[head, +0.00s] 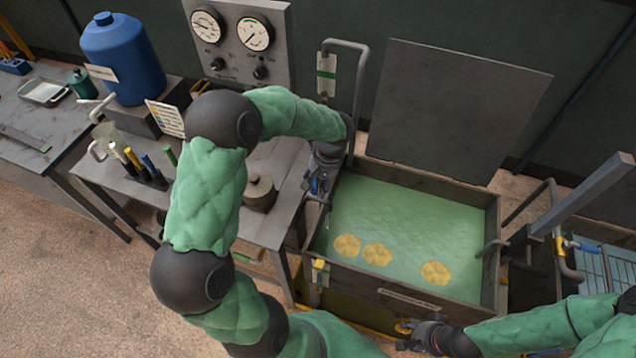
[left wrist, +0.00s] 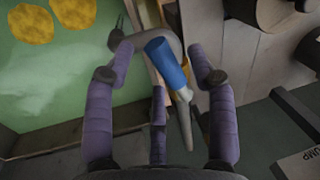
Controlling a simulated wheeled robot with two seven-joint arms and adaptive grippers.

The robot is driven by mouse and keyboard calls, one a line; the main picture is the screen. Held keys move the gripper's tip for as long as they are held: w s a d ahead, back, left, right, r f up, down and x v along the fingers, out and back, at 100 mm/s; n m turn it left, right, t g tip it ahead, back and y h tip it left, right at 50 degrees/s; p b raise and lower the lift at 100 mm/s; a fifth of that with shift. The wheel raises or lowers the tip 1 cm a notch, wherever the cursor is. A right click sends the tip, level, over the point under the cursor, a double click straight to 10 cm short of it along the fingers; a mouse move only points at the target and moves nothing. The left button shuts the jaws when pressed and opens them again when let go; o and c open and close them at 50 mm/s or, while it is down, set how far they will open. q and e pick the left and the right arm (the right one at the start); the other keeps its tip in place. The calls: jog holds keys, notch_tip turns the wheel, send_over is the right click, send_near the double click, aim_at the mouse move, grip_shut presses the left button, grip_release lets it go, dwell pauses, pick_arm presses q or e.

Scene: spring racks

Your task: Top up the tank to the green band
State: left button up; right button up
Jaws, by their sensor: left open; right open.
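The open tank (head: 492,215) holds pale green liquid (head: 400,207) with three yellow patches on it. A white plate with green marks (head: 326,75) is on the bent pipe behind the tank; I cannot tell whether it is the green band. My left gripper (head: 319,187) is at the tank's left rim, open. In the left wrist view its spread purple fingers are on either side of a blue-handled lever (left wrist: 166,62) on a grey pipe; contact is unclear. My right gripper (head: 416,338) is open below the tank's front wall, close to a small yellow fitting (head: 404,328).
A side bench (head: 270,228) with a lidded pot (head: 259,193) stands left of the tank. A blue drum (head: 122,58) and a dial panel (head: 240,42) are behind. The raised grey lid (head: 450,105) stands behind the tank. Pipes and a post (head: 590,195) crowd the right.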

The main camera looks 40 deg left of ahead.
pick_arm(q)
jog(key=shift+f, duration=0.15)
jog(key=shift+c, duration=0.2)
grip_shut()
jog(key=w+d+n+h+b, duration=0.1)
jog(key=w+n, duration=0.6)
jog(key=n, duration=0.8)
jog(key=shift+w+d+g+h+b, duration=0.2)
jog(key=shift+g+h+b, duration=0.2)
jog(key=shift+h+b, duration=0.35)
